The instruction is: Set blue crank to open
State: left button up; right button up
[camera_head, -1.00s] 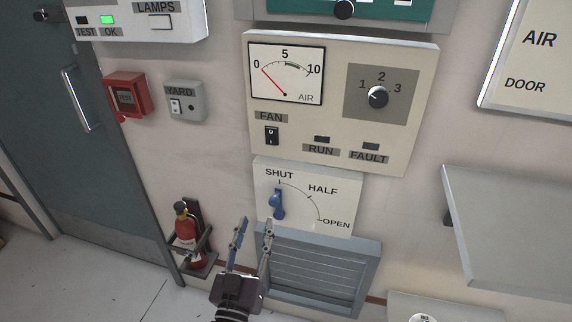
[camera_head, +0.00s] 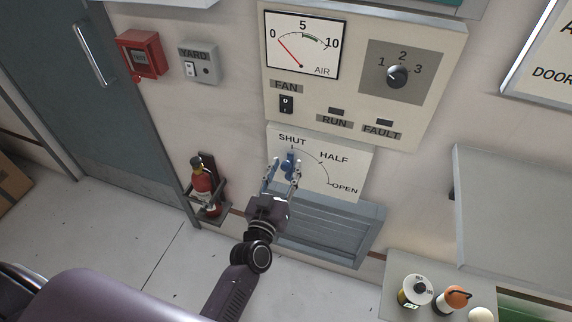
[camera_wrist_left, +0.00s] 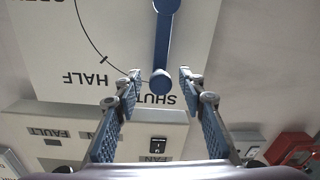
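The blue crank (camera_head: 288,164) is on a white plate (camera_head: 333,175) marked SHUT, HALF and OPEN. Its handle points up toward SHUT. In the left wrist view the crank (camera_wrist_left: 163,45) shows upside down, its round knob near the SHUT label. My left gripper (camera_head: 283,172) is open at the crank. In the left wrist view its two fingers (camera_wrist_left: 160,85) stand on either side of the knob, with visible gaps, so they do not grip it. My right gripper is not in view.
A louvred vent (camera_head: 325,228) sits right below the plate. The fan panel (camera_head: 350,75) is above it. A grey shelf (camera_head: 515,210) juts out at right, with a bench (camera_head: 400,265) holding small items below.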

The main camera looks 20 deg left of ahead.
pick_arm(q)
jog(key=shift+w, duration=0.45)
grip_shut()
